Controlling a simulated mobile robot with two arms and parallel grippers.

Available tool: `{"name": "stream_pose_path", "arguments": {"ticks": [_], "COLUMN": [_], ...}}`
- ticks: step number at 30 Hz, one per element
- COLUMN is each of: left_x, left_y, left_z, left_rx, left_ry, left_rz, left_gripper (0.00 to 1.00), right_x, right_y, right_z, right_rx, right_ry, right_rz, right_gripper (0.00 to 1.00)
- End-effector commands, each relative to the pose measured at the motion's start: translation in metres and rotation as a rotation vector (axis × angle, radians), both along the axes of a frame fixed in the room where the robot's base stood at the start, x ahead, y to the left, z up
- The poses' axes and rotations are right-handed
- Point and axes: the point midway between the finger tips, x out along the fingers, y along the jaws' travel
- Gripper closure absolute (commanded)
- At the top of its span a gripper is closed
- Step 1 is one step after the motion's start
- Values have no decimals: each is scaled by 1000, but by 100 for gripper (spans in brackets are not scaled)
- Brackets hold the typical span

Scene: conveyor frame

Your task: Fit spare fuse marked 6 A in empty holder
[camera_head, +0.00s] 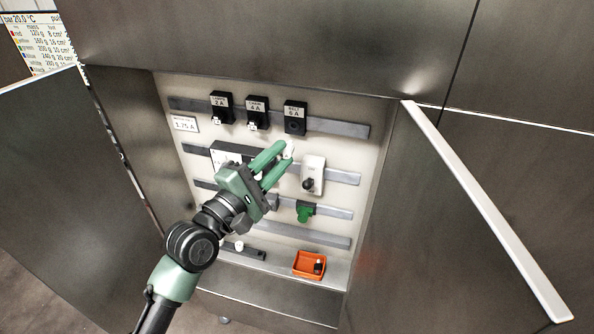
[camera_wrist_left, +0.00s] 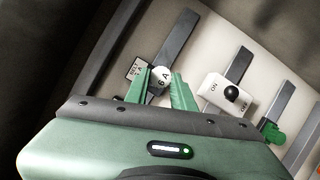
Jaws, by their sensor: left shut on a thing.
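My left gripper (camera_head: 281,160) is shut on a white fuse (camera_head: 289,150), held between its green fingertips in front of the panel. In the left wrist view the fuse (camera_wrist_left: 162,78) shows its face marked 6 A, between the gripper's fingers (camera_wrist_left: 164,88). The empty black holder (camera_head: 295,119), labelled 6 A, is at the right of the top row, above the fuse and apart from it in the head view. My right gripper is not in view.
Holders marked 2 A (camera_head: 221,108) and 4 A (camera_head: 257,113) carry white fuses. Below are a white switch (camera_head: 313,174), a green connector (camera_head: 305,212) and an orange tray (camera_head: 309,276) with a small item. Open doors (camera_head: 455,215) flank the cabinet.

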Motion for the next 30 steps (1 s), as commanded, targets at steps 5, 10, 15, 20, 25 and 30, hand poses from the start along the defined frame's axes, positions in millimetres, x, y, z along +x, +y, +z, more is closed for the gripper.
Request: {"name": "stream_pose_path", "arguments": {"ticks": [5,10,15,20,25,30], "left_x": [1,1,0,8,24,37], "left_y": [8,8,8,5,0,-5], "left_z": [3,3,5,3,4,2], "left_rx": [-1,0,9,22,21,21], "left_ry": [-6,-6,-9,-16,-16,-14], "left_rz": [32,31,30,30,29,29], "left_gripper": [100,100,100,100,100,100], "right_x": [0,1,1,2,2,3], "right_y": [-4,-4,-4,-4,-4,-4], "right_z": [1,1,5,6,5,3], "right_rx": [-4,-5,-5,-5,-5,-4], "right_ry": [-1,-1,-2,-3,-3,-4], "right_rz": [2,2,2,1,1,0], "right_gripper": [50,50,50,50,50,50]}}
